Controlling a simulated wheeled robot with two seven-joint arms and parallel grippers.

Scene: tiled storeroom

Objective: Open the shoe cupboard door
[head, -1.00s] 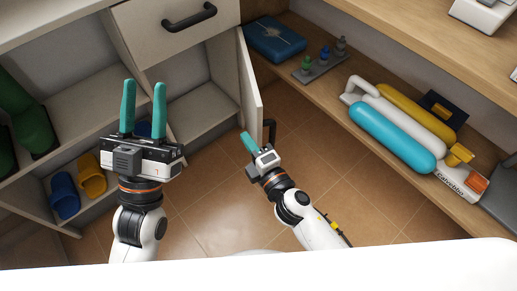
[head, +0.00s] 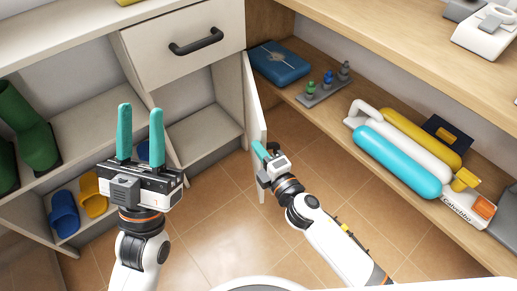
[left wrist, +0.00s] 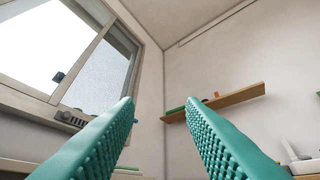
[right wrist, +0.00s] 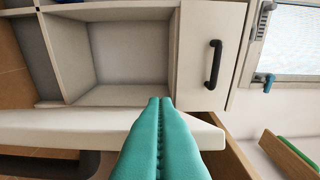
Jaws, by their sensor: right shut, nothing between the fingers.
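The shoe cupboard's white door (head: 256,112) stands open in the head view, seen nearly edge-on, at the right side of an open compartment (head: 205,138). Its pale edge also crosses the right wrist view (right wrist: 70,128), with a dark handle (right wrist: 45,165) below it. My right gripper (head: 259,149) is shut and empty beside the door's free edge; whether it touches the door is unclear. In the head view the gripper mostly hides the handle. My left gripper (head: 140,112) is open and empty, raised in front of the shelves, its fingers also wide apart in its wrist view (left wrist: 165,105).
A drawer with a black handle (head: 196,42) is above the compartment. Green boots (head: 35,135) and blue and yellow slippers (head: 93,195) are on the left shelves. A wooden shelf with a blue box (head: 278,63) and cylinders (head: 400,160) lies right. Tiled floor (head: 225,215) is open between.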

